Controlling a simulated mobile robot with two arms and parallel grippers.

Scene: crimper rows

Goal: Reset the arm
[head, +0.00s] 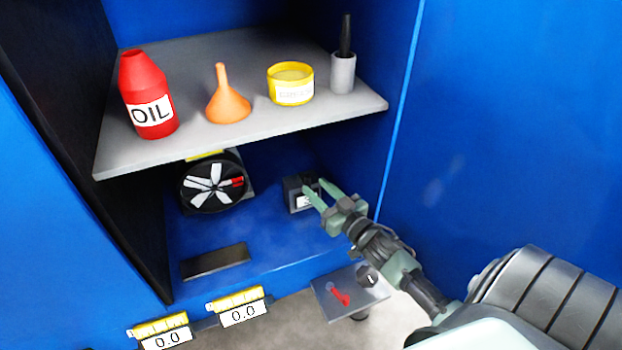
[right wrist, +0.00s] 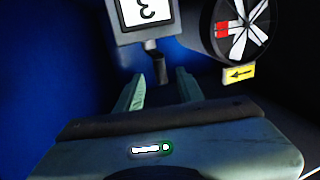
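My right gripper (head: 316,192) reaches into the lower part of the blue cabinet from the right. Its two pale green fingers are apart, and no object shows held between them. In the right wrist view the open fingers (right wrist: 158,88) point at a small dark knob or stem (right wrist: 159,68) below a box with a white numbered face (right wrist: 145,10). In the head view this dark box (head: 300,193) stands just beyond the fingertips, partly hidden by them. I cannot tell whether the fingers touch it. My left gripper is not in view.
A grey shelf (head: 240,130) above holds a red oil bottle (head: 150,100), orange funnel (head: 227,100), yellow tin (head: 290,85) and grey cup (head: 343,74). A bladed wheel (head: 211,184) is left of the box. A plate with a red lever (head: 340,294) and two "0.0" displays (head: 240,312) are in front.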

